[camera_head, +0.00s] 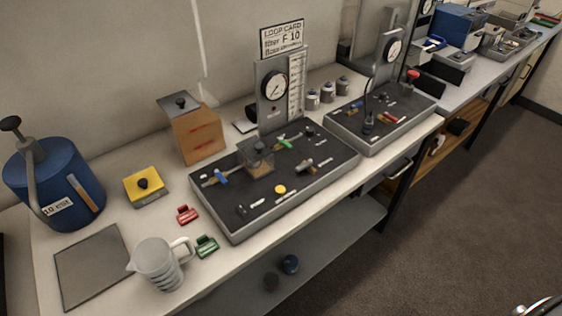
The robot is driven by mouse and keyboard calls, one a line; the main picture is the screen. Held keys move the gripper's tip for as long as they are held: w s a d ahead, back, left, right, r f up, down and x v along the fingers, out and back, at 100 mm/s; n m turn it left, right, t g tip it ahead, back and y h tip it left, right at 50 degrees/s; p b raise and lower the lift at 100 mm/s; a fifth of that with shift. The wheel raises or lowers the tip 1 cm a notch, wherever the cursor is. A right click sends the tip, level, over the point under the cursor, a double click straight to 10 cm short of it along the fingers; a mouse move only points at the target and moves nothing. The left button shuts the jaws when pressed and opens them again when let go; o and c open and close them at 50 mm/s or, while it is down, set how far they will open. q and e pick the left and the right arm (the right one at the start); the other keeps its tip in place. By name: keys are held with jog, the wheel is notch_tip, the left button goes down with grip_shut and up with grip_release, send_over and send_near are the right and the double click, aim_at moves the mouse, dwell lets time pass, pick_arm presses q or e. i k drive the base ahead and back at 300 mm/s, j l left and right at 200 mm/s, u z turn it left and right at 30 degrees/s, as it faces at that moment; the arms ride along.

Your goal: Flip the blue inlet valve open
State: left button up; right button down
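The blue inlet valve (221,178) is a small blue handle on a short pipe at the left part of a dark-topped panel (230,222). Its handle looks turned across the pipe, but it is too small to be sure. A clear box (257,160) stands just right of it on the panel. A green valve handle (284,144) sits farther right. A round dial gauge (273,86) rises behind, under a card reading "LOOP CARD" and "F 10" (282,38).
A clear jug (158,267), red clip (187,214) and green clip (206,246) lie before the panel's left end. A blue tank (62,180), yellow box (145,186) and wooden box (197,138) stand farther left. A second gauge panel (395,135) stands right.

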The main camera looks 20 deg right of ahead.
aim_at(224, 180)
jog(key=k+j+z, duration=0.1)
jog(key=k+z, duration=0.3)
jog(key=k, duration=0.85)
